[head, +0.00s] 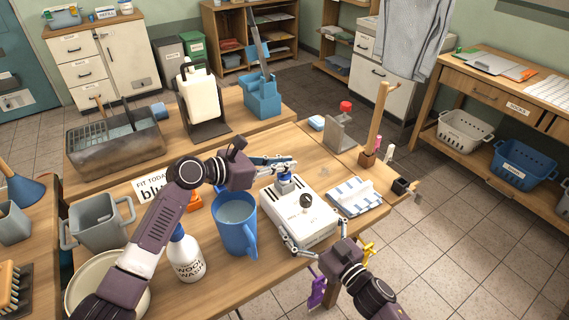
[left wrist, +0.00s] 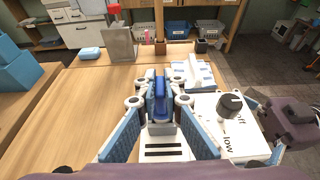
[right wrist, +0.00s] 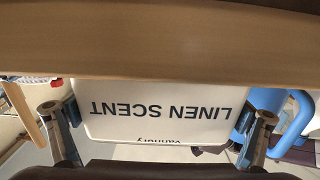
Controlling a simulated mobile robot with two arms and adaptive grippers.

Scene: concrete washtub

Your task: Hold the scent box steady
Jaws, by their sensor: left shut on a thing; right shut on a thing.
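The scent box (head: 292,222) is white with a dark knob (head: 306,201) on top and sits near the table's front edge. The right wrist view shows its face lettered LINEN SCENT (right wrist: 165,95), upside down. My right gripper (head: 314,243) is shut on the box, one finger at each side; both fingers show in the right wrist view (right wrist: 158,118). My left gripper (head: 284,168) is shut on a blue piece (head: 287,181) standing on top of the box. The left wrist view shows this blue piece (left wrist: 160,98) between the fingertips (left wrist: 159,103). The base of the blue piece is partly hidden.
A blue jug (head: 233,222) stands close left of the box, with a wool wash bottle (head: 187,257) beyond it. A folded striped cloth (head: 355,197) lies to the right. A wooden post (head: 376,125) rises behind. The tabletop behind the box is mostly clear.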

